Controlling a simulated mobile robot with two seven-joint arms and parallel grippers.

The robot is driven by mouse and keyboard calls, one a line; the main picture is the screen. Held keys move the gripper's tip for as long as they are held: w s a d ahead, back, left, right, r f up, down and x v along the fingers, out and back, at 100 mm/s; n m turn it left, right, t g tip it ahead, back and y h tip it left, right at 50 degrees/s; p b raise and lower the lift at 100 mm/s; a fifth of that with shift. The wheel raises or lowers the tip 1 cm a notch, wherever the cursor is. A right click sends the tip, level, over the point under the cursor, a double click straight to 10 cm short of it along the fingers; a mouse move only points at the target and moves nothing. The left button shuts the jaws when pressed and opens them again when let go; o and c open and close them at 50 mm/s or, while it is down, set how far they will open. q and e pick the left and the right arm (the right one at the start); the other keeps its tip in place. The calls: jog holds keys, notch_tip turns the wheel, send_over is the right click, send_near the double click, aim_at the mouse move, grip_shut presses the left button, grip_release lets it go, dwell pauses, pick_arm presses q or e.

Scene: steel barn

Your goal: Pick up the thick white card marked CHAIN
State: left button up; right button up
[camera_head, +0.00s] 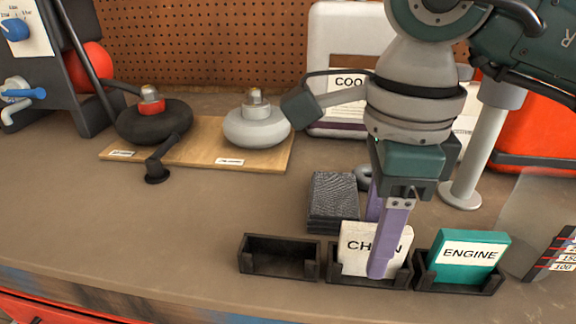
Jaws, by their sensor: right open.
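The thick white card marked CHAIN (355,245) stands upright, leaning slightly back, in the middle black holder (345,278) near the front of the bench. My right gripper (378,245) comes down from above, its purple fingers open around the card. One finger is in front of the card and covers part of its lettering; the other is behind it, partly hidden by the card. I cannot tell whether the fingers touch it. My left gripper is not in view.
A teal card marked ENGINE (468,258) stands in the right holder. The left holder (280,258) is empty. A dark textured stack (334,200) lies just behind. A wooden board (195,150) carries two round weights. A grey post (484,150) stands behind right. The bench's left front is clear.

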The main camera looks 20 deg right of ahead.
grip_shut()
dwell(0.3)
jog(key=shift+r, duration=0.15)
dwell(0.3)
